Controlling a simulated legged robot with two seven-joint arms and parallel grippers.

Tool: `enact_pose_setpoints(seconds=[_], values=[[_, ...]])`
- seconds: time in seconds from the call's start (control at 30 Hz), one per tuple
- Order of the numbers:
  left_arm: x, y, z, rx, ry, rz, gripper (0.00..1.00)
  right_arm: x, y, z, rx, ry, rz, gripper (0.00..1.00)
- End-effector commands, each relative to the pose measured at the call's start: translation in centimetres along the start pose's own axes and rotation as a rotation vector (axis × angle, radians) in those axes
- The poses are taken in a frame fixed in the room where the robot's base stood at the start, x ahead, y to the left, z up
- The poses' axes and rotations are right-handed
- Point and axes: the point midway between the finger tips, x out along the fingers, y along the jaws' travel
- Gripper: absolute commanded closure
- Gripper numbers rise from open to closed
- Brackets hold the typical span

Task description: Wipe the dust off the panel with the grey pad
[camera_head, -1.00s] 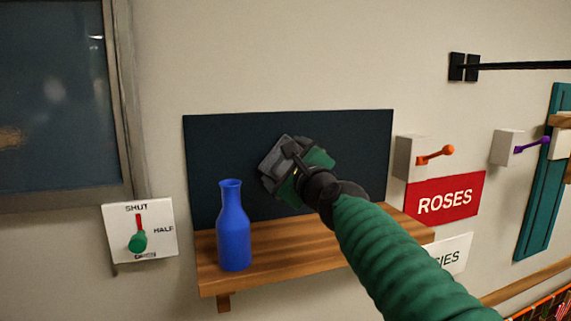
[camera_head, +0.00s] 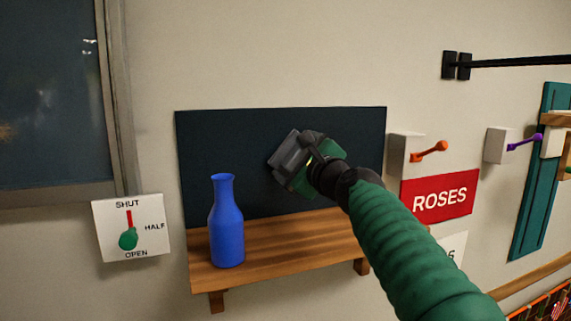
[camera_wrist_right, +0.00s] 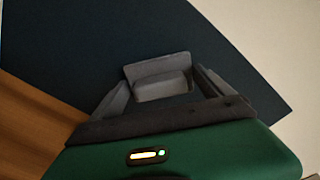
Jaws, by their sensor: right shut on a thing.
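The dark blue panel (camera_head: 225,145) stands against the wall behind a wooden shelf. It also fills much of the right wrist view (camera_wrist_right: 70,45). I can make out no clear dust on its visible part. My right gripper (camera_head: 286,158) is in front of the panel's middle, right of the blue bottle. In the right wrist view its fingers (camera_wrist_right: 165,95) are shut on the grey pad (camera_wrist_right: 160,70), which faces the panel. I cannot tell for sure whether the pad touches it. My gripper and arm hide part of the panel's right half. My left gripper is not in view.
A blue bottle (camera_head: 227,225) stands upright on the wooden shelf (camera_head: 290,245), left of my right arm. A lever plate (camera_head: 150,230) is at the left. An orange-knobbed switch (camera_head: 407,155) and a red ROSES sign (camera_head: 440,196) are close right of the panel.

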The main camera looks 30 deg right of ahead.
Motion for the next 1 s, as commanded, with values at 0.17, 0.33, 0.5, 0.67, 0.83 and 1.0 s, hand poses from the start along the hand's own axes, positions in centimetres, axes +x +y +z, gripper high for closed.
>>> enact_pose_setpoints(seconds=[0.17,0.33,0.5,0.67,0.83,1.0], values=[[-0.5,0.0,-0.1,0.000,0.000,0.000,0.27,0.3,0.0,0.4,0.000,-0.001,0.000,0.42],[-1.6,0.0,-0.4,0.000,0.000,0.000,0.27,0.5,1.1,1.9,0.001,-0.001,0.003,0.42],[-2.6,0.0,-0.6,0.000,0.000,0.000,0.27,0.6,2.2,3.1,0.001,-0.002,0.002,0.42],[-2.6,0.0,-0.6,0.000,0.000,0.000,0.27,0.7,2.7,3.2,0.001,-0.001,0.002,0.42],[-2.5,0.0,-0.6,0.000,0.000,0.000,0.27,0.6,2.7,3.1,0.001,-0.001,0.002,0.42],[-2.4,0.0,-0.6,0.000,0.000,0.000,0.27,-0.9,2.6,3.1,0.000,-0.001,0.000,0.42]])
